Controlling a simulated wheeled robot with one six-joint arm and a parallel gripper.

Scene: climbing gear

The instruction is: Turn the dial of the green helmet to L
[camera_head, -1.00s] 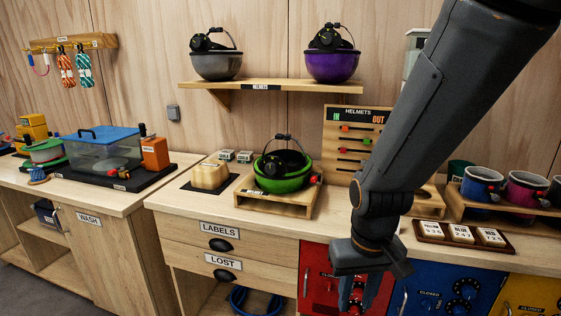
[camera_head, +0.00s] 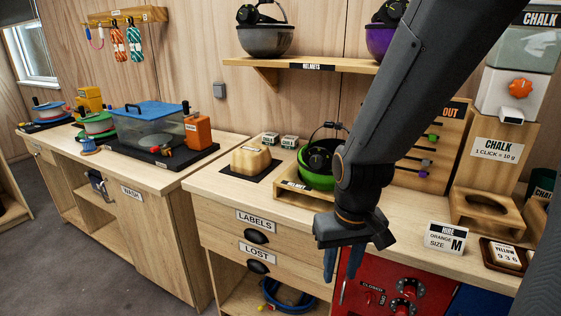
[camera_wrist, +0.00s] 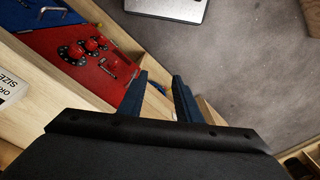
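The green helmet (camera_head: 314,181) sits upside down on its wooden stand (camera_head: 291,185) on the counter, with a dark dial part and strap on top. My arm hides its right side in the head view, so the dial's setting cannot be read. My gripper (camera_head: 329,264) hangs in front of the counter, lower than the helmet and a little to its right, pointing down. In the wrist view, my gripper's two blue-grey fingers (camera_wrist: 160,97) stand apart with nothing between them. The helmet is not in the wrist view.
A grey helmet (camera_head: 265,40) and a purple helmet (camera_head: 380,38) sit on the wall shelf (camera_head: 290,64). A sign reading "HIRE ORANGE SIZE M" (camera_head: 445,240) stands on the counter at right.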

